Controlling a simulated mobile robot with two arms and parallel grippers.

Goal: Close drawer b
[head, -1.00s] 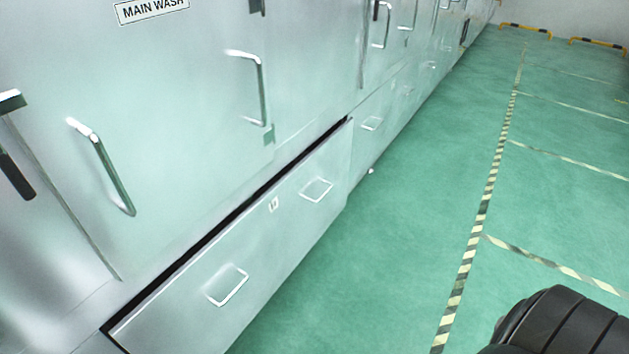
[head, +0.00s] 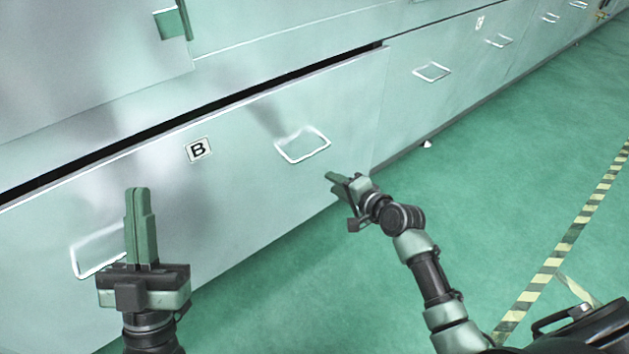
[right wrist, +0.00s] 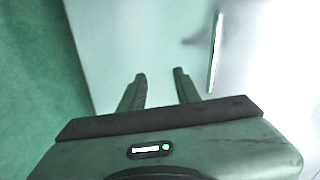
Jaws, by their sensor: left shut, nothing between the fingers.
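Drawer B (head: 235,190) is a wide pale metal front with a black "B" label (head: 198,149). It stands a little proud of the cabinet, with a dark gap along its top edge. It has a right handle (head: 303,158) and a left handle (head: 84,262), partly hidden by my left gripper. My left gripper (head: 138,190) is shut and empty, pointing up in front of the drawer's left part. My right gripper (head: 333,178) is near the drawer's lower right, below the right handle. In the right wrist view its fingers (right wrist: 160,75) are apart and empty, facing a pale panel.
More closed drawer fronts with a handle (head: 432,72) continue to the right. A small white thing (head: 427,144) is at the foot of the cabinet. The green floor (head: 510,180) is clear up to a striped floor line (head: 575,235).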

